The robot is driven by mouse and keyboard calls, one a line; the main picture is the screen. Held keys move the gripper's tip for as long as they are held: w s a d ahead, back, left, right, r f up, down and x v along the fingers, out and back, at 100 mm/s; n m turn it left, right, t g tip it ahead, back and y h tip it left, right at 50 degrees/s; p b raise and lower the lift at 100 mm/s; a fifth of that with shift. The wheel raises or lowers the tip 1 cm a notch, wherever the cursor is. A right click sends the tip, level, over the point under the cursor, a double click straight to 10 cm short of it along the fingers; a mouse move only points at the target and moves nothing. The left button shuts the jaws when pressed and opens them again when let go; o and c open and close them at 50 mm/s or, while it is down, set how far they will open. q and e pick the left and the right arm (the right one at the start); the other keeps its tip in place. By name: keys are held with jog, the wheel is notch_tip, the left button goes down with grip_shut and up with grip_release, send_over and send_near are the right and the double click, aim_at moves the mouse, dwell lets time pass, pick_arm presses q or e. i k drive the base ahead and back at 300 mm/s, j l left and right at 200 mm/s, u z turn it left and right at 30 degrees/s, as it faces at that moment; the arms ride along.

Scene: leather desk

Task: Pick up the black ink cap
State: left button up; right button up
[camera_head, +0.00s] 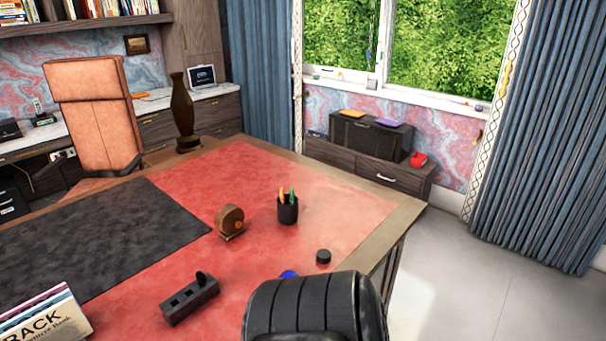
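A small black round piece (323,257), which looks like the black ink cap, lies on the red desk top near its right edge. A dark grey block (190,303) with small recesses stands further left and nearer, with a black rounded knob (202,278) at its far end. I cannot tell if that knob is a separate piece. No gripper fingers show in the head view.
A large black ribbed shape (315,305) fills the bottom middle and partly hides a blue object (289,274). A pen cup (288,210), a wooden round item (230,222), a vase (184,115) and books (45,316) stand on the desk (150,262). Red surface around the cap is clear.

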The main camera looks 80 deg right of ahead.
aim_at(323, 256)
jog(key=k+z, duration=0.2)
jog(key=z, duration=1)
jog(key=i+z, duration=0.2)
jog(key=z, duration=0.25)
jog(key=i+z, duration=0.15)
jog(key=z, duration=0.35)
jog(key=i+j+z, duration=0.15)
jog(key=z, duration=0.3)
